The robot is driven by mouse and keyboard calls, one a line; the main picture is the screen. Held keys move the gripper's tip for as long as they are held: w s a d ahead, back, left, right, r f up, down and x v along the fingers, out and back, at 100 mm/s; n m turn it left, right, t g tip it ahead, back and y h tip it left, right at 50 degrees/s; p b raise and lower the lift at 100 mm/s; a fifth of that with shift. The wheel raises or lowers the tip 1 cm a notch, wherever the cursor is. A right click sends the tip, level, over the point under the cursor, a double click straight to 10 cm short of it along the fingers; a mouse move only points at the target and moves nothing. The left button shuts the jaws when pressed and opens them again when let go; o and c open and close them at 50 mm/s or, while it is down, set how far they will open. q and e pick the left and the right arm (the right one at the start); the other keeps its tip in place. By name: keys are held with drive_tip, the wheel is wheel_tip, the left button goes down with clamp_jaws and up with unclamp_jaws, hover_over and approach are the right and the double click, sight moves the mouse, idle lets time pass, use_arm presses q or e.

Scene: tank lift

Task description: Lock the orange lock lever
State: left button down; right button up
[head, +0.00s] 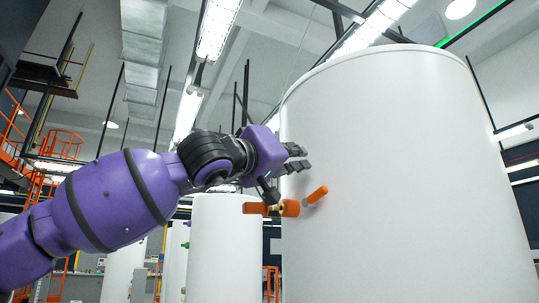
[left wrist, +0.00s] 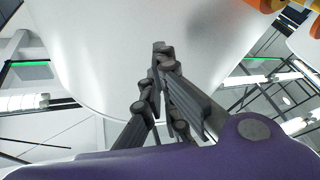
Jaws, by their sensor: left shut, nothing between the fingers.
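A large white tank (head: 400,170) fills the right of the head view. On its left side sits an orange lever (head: 316,195), tilted up to the right. Just left of it is a second orange part (head: 257,209), roughly horizontal, with a brassy fitting. I cannot tell which of these is the lock lever. My left gripper (head: 298,158) is just above both, close to the tank wall, with its fingers together and empty. In the left wrist view the gripper (left wrist: 160,52) shows against the tank (left wrist: 105,50), and orange parts (left wrist: 262,4) show at the top right edge.
Another white tank (head: 222,245) stands behind, with further pale tanks to its left. Orange stairs and railings (head: 62,143) are at the far left. Ceiling lights and beams are overhead. Open space shows left of the large tank, below my arm.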

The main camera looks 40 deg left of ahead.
use_arm(q)
drive_tip(key=f+b+v, duration=0.1)
drive_tip(key=b+v, duration=0.2)
drive_tip(key=v, duration=0.6)
drive_tip(key=shift+f+b, duration=0.15)
drive_tip(key=shift+b, duration=0.2)
use_arm(e)
drive_tip(key=shift+g, duration=0.3)
drive_tip(key=f, duration=0.1)
drive_tip(key=s+f, duration=0.1)
drive_tip(key=f, duration=0.2)
drive_tip(key=shift+s, duration=0.3)
use_arm(q)
drive_tip(key=shift+a, duration=0.1)
use_arm(e)
drive_tip(key=shift+f, duration=0.1)
use_arm(q)
drive_tip(key=shift+s, duration=0.1)
use_arm(e)
drive_tip(key=shift+s, duration=0.2)
